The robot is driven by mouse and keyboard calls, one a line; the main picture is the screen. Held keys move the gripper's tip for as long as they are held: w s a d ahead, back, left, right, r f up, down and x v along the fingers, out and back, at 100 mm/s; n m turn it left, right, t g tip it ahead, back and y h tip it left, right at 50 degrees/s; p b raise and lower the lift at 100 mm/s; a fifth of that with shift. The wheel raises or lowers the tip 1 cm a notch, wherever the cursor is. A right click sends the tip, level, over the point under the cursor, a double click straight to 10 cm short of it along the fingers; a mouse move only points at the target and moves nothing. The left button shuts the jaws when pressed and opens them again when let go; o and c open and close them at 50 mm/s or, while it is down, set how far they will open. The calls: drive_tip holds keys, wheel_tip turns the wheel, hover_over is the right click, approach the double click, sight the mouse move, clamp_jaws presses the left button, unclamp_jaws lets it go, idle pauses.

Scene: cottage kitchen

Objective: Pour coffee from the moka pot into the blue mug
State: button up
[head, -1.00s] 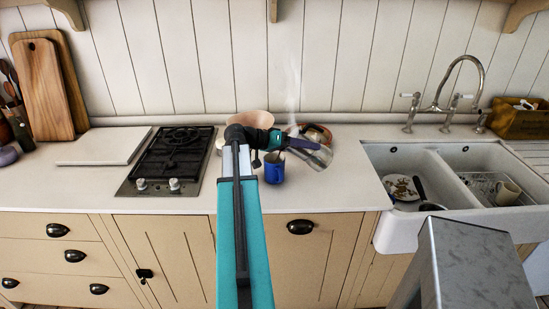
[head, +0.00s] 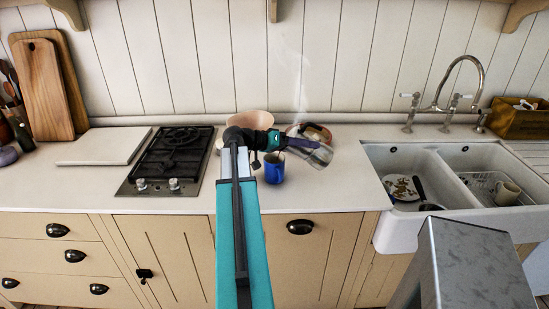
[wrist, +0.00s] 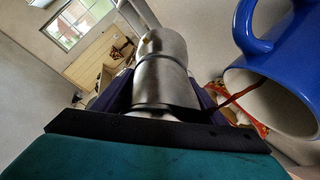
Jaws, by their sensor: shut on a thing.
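My gripper (head: 300,143) is shut on the silver moka pot (head: 321,155), which is held tilted above the counter, just right of the blue mug. The blue mug (head: 274,168) stands upright on the counter, partly below my wrist. In the wrist view the pot (wrist: 163,68) sits between the dark finger pads. The mug (wrist: 268,45) is close at the right there, its pale inside showing. A thin brown stream of coffee (wrist: 243,92) runs between the pot and the mug's mouth. The coffee level in the mug cannot be made out.
A pinkish bowl (head: 256,118) is behind my wrist. The black hob (head: 170,160) lies to the left, the white double sink (head: 408,225) to the right.

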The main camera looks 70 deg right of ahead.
drive_tip(key=shift+w+r+g+h, duration=0.15)
drive_tip(key=shift+r+g+h, duration=0.15)
drive_tip(key=shift+r+g, duration=0.35)
idle(1.0)
drive_tip(key=shift+f, duration=0.15)
drive_tip(key=shift+s+f+t+y, duration=0.3)
drive_tip(key=shift+f+t+y, duration=0.2)
drive_tip(key=shift+f+t, duration=0.55)
drive_tip(key=shift+t, duration=0.4)
drive_tip(key=shift+f+m+y, duration=0.15)
drive_tip(key=shift+m+y, duration=0.15)
drive_tip(key=shift+t, duration=0.4)
